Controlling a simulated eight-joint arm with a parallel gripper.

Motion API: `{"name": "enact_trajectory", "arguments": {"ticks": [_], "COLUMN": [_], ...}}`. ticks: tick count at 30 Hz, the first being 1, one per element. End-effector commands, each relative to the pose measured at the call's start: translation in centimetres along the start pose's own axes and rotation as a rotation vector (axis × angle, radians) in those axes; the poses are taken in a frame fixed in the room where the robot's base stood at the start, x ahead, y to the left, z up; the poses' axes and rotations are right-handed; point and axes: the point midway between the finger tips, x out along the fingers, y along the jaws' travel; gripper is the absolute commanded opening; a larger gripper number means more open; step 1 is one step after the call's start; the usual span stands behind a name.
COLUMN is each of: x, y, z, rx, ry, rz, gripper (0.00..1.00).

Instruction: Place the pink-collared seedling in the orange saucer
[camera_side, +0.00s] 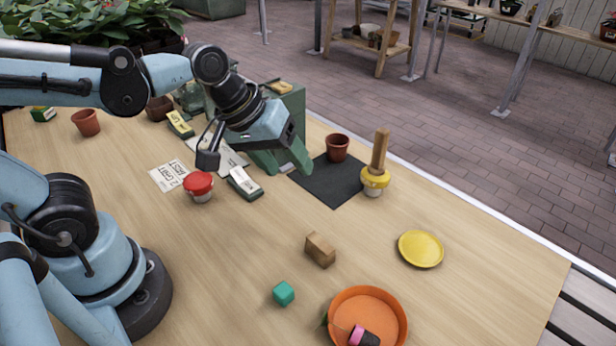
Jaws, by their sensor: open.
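The pink-collared seedling (358,335) lies tipped on its side in the orange saucer (378,305), at the bottom edge of the side view. Its dark plug and pink band are inside the saucer; a bit of green leaf shows at the saucer's left rim. My gripper (289,168) has green fingers, spread apart with nothing seen between them. It is above the table near the dark mat, well behind and up-left of the saucer, touching neither saucer nor seedling.
A wooden block (320,250), a teal cube (283,293) and a yellow saucer (420,248) stand around the orange saucer. A dark mat (335,185) bears a terracotta pot (337,147). A yellow-collared wooden-handled tool (376,175) and a red-topped jar (199,186) stand nearby.

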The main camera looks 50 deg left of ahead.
Motion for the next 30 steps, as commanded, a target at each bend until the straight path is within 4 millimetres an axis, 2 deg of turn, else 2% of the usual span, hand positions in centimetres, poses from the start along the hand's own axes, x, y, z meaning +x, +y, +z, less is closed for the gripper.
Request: {"name": "enact_trajectory", "arguments": {"ticks": [1, 3, 6, 10, 30], "x": [-0.5, -0.9, -1.5, -1.9, -1.9], "y": [-1.3, -2.7, -4.3, -5.3, -5.5], "z": [-0.4, -1.0, -1.6, -2.0, -2.1], "rx": [0.09, 0.218, 0.365, 0.477, 0.512], "ry": [0.051, 0.11, 0.171, 0.212, 0.22], "rz": [-0.017, -0.046, -0.088, -0.126, -0.136], "gripper": [0.6, 0.6, 0.6, 0.6, 0.6]}}
